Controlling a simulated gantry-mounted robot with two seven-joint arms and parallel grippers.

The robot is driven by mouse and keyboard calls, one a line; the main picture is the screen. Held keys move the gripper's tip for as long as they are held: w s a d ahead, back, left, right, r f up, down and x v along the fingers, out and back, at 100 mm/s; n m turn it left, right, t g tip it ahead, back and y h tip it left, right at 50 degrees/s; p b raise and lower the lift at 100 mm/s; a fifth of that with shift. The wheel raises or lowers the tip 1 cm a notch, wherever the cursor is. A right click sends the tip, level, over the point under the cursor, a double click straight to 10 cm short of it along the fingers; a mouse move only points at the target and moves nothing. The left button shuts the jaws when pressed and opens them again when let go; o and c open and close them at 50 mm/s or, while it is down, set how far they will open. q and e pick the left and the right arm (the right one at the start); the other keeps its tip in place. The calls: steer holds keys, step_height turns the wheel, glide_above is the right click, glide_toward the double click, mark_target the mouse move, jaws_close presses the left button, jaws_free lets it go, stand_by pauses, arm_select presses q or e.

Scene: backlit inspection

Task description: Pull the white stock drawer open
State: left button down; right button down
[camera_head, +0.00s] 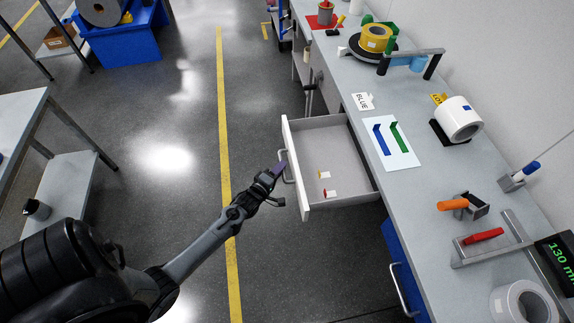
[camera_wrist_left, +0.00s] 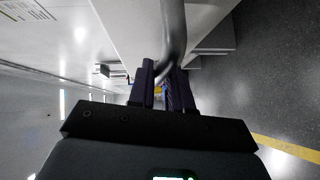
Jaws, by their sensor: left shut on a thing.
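The white stock drawer (camera_head: 330,136) stands pulled out from under the workbench, with its inside in view in the head view. Two small items with white tags lie on its floor. My left gripper (camera_head: 281,168) is at the drawer's front, shut on the drawer handle (camera_head: 287,166). In the left wrist view the metal handle (camera_wrist_left: 172,35) runs down between the two dark fingers of the left gripper (camera_wrist_left: 163,85). My right gripper is not in view.
The grey workbench (camera_head: 350,80) carries tape rolls, a card with blue and green strips (camera_head: 391,144), and tools. A blue cabinet (camera_head: 398,262) is below it. The floor left of the drawer is clear, with a yellow line (camera_head: 224,120). A blue bin (camera_head: 125,42) stands at the far left.

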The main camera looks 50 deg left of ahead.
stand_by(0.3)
arm_select(q)
steer(key=c, duration=1.1)
jaws_free()
steer(key=shift+s, duration=0.1)
steer(key=shift+p+v, duration=1.15)
steer(key=shift+v, duration=4.2)
